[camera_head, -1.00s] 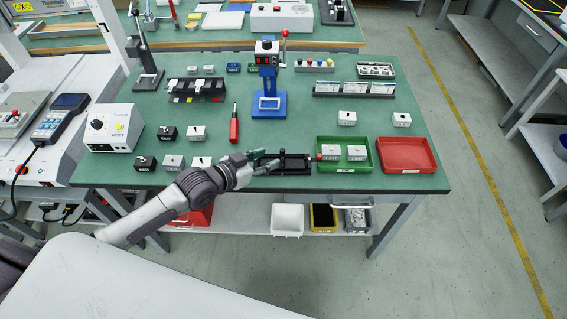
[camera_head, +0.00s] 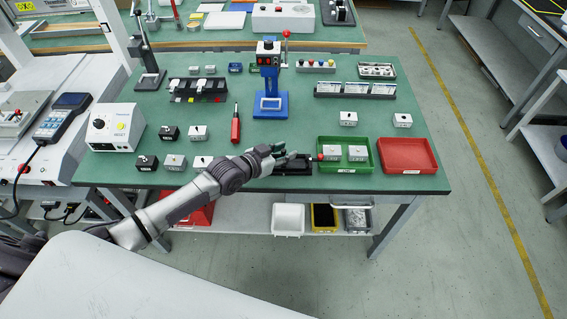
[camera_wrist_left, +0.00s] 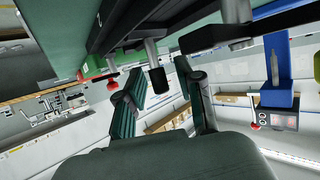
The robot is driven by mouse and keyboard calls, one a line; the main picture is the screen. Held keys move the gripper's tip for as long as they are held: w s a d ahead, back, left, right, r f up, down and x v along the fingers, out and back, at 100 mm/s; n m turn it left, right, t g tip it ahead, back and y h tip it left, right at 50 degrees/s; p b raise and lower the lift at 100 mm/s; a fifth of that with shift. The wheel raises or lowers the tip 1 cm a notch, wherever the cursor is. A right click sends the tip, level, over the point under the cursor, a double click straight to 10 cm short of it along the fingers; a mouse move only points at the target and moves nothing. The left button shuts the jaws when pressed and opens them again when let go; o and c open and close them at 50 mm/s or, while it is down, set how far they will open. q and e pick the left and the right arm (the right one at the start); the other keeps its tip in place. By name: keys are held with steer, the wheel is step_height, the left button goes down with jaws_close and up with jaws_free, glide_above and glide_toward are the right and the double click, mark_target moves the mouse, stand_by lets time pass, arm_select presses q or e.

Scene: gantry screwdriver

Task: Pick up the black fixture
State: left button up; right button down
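The black fixture (camera_head: 297,169) lies near the front edge of the green table, just left of the green tray. A small red knob (camera_head: 320,157) shows at its right end. My left gripper (camera_head: 287,157) is over the fixture and hides part of it. In the left wrist view the gripper's two fingers (camera_wrist_left: 163,95) are apart, with a black-tipped post (camera_wrist_left: 157,78) of the fixture appearing between them. The fixture's dark body (camera_wrist_left: 125,25) fills the upper part of that view. I cannot tell whether the fingers touch it. My right gripper is not in view.
The green tray (camera_head: 345,170) with two white blocks stands close on the right, and a red tray (camera_head: 407,168) beyond it. A blue press (camera_head: 269,105) stands behind. A red screwdriver (camera_head: 235,128) and several small blocks lie to the left.

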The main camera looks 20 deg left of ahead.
arm_select(q)
jaws_close()
steer(key=shift+w+r, duration=0.1)
steer(key=shift+r, duration=0.05)
steer(key=shift+r, duration=0.1)
